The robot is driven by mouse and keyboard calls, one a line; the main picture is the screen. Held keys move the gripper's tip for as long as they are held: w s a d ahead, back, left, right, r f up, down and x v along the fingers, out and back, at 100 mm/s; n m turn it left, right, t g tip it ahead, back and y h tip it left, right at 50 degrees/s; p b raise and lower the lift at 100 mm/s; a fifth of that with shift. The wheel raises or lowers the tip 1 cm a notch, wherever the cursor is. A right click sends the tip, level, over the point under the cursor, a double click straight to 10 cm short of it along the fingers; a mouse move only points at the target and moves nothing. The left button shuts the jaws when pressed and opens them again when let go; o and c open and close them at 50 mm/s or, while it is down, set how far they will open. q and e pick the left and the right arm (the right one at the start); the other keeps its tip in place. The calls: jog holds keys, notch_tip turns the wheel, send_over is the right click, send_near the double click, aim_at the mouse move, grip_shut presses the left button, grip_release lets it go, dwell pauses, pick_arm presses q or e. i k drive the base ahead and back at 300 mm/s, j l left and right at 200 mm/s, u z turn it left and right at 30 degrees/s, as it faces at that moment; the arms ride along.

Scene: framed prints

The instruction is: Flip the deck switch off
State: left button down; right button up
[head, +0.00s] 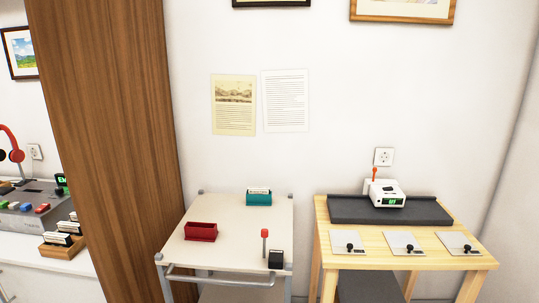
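No label readable from here marks a deck switch. Three pale plates lie along the front of the wooden table (330,262), each with a small black-knobbed lever: the left plate (340,238), the middle plate (396,238) and the right plate (446,238). A white device (383,187) with a lit green display and an upright orange-red lever (375,174) stands on the table's dark mat (345,208). I cannot tell which lever positions mean on or off. Neither of my grippers is in view.
A white cart (225,260) to the left carries a red tray (201,232), a teal card box (258,197), a red-topped post (264,240) and a small black box (275,259). A narrow gap separates cart and table. A wooden panel (110,120) blocks part of the left side.

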aim_at(43, 207)
jog(key=u, duration=1.45)
jog(key=i+j+z, duration=0.1)
jog(key=z, duration=0.2)
jog(key=i+j+z, duration=0.1)
jog(key=j+z, duration=0.2)
jog(key=i+j+z, duration=0.15)
jog(key=j, duration=0.35)
jog(key=j+z, duration=0.2)
jog(key=j, duration=0.35)
jog(key=i+j, duration=0.15)
jog(key=j, duration=0.65)
jog(key=i+j+z, duration=0.1)
jog(key=j, duration=0.7)
jog(key=i+j, duration=0.15)
jog(key=j, duration=0.65)
jog(key=i+j+z, duration=0.1)
jog(key=j, duration=0.7)
